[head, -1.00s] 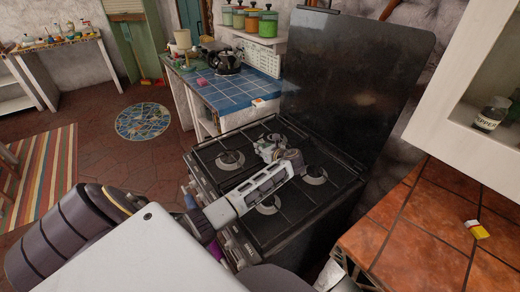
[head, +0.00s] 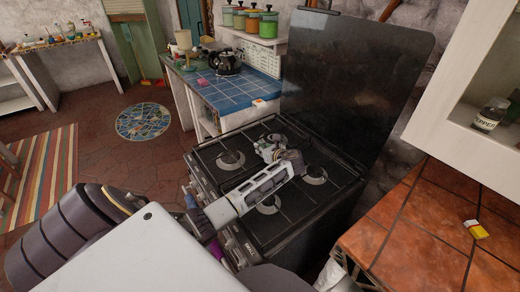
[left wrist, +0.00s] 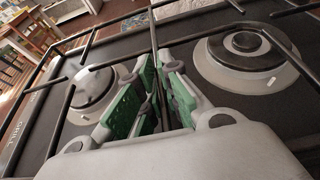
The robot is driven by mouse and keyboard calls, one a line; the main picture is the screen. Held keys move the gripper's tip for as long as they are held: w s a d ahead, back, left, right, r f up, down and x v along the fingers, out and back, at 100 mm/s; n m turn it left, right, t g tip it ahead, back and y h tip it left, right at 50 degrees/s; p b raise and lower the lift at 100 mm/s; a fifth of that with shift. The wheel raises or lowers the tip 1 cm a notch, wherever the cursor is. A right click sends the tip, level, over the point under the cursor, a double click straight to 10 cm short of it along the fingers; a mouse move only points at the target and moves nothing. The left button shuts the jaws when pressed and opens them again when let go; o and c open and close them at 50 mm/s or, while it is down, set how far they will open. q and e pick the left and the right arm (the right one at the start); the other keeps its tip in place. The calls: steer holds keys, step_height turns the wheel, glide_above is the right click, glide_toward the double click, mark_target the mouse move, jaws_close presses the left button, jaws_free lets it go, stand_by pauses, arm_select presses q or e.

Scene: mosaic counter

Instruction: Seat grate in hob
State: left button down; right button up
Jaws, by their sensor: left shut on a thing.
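The hob (head: 303,212) is the dark top of the cooker, with several round burners. The black wire grate (left wrist: 154,36) lies over or just above it; I cannot tell whether it is fully seated. My left gripper (head: 276,146) reaches over the hob from the front left. In the left wrist view the green-padded fingers (left wrist: 157,100) are shut on an upright-looking grate bar between two burners. The arm and gripper hide part of the grate and hob in the head view. My right gripper is not clearly seen.
The raised black lid (head: 350,80) stands behind the hob. A blue tiled counter (head: 235,94) with a kettle (head: 228,62) is to the left. A terracotta tiled counter (head: 425,225) with a small yellow box (head: 476,229) is to the right, below a white cabinet (head: 465,120).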

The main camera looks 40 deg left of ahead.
arm_select(q)
steer(key=c, duration=1.5)
jaws_free()
steer(key=shift+s+d+f, duration=0.15)
steer(key=shift+f, duration=0.35)
steer(key=shift+s+d+f, duration=0.15)
steer(key=shift+f, duration=0.4)
steer(key=shift+v, duration=0.9)
steer(key=d+r, duration=0.2)
steer(key=d, duration=0.1)
steer(key=shift+s, duration=0.1)
steer(key=shift+s+d+r, duration=0.25)
steer(key=shift+d+r, duration=0.35)
steer(key=shift+s+d+r, duration=0.25)
steer(key=shift+d+r, duration=0.35)
steer(key=shift+w+a+f, duration=0.1)
steer(key=shift+a+f, duration=0.05)
steer(key=shift+a, duration=0.1)
